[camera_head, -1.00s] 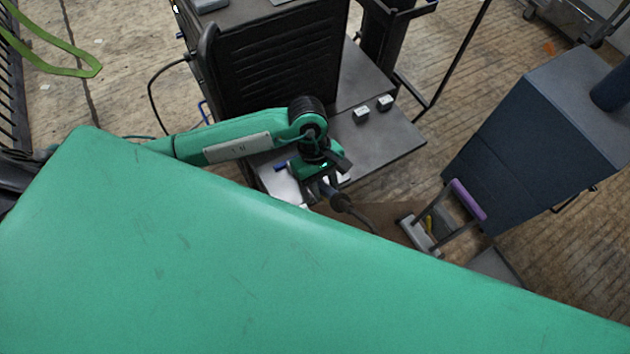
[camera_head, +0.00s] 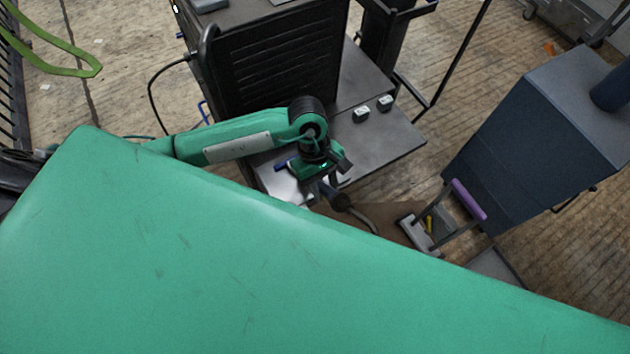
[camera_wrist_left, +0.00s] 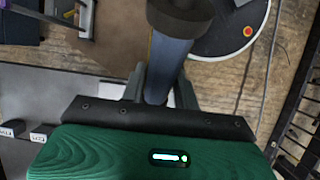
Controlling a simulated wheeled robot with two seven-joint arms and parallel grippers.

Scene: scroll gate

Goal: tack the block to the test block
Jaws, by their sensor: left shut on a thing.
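My left gripper (camera_head: 325,187) is shut on a blue-handled tool (camera_head: 337,199) with a dark round collar and a cable, which looks like a torch. In the left wrist view the blue handle (camera_wrist_left: 170,62) sits between the fingers of my left gripper (camera_wrist_left: 160,92). Its working tip is hidden. Two small grey blocks with dark markings, a nearer block (camera_head: 361,114) and a farther block (camera_head: 385,102), sit apart on the grey bench top; I cannot tell which is the test block. The gripper is left of and below them in the head view. My right gripper is not in view.
The grey bench top (camera_head: 385,140) is clear around the blocks. A black louvred cabinet (camera_head: 280,60) stands behind it. A purple-handled carrier (camera_head: 468,199) and a dark blue cabinet (camera_head: 530,140) stand at the right. My large green body part hides the foreground.

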